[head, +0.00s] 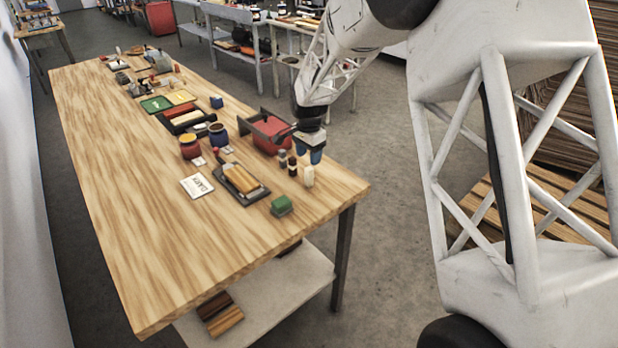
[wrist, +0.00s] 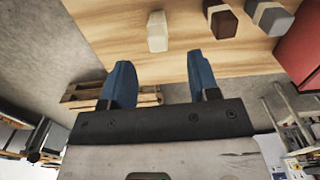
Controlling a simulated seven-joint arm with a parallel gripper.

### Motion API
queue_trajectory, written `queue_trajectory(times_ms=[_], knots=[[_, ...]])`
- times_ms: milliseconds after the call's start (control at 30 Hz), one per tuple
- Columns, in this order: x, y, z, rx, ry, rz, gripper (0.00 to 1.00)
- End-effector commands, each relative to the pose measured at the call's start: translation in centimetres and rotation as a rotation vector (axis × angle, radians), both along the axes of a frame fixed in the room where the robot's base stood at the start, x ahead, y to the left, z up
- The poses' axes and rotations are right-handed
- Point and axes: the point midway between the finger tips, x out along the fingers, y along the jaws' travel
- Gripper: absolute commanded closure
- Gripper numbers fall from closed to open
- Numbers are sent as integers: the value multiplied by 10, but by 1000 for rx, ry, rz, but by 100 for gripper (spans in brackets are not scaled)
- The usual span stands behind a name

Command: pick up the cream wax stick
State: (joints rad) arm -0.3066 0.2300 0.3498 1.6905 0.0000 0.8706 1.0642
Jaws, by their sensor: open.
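The cream wax stick (head: 308,176) stands upright near the right edge of the wooden table in the head view. In the wrist view it (wrist: 157,31) shows as a pale block beyond the gap between my fingers. My gripper (head: 312,156) has blue fingers and hangs just behind and above the stick in the head view. In the wrist view my gripper (wrist: 160,62) is open, with nothing between its fingers and the stick apart from them.
Two darker sticks (head: 292,166) (head: 283,158) stand close beside the cream one. A red bin (head: 270,143) is just behind them. A green block (head: 281,205) and a dark tray (head: 258,197) lie nearer the front. The table's left side is bare.

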Motion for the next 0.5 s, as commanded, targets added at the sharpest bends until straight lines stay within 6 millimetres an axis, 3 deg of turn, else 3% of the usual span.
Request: queue_trajectory(times_ms=[300, 500], knots=[[0, 0, -23, -1, 1, 0, 45], [0, 0, -25, -1, 1, 0, 45]])
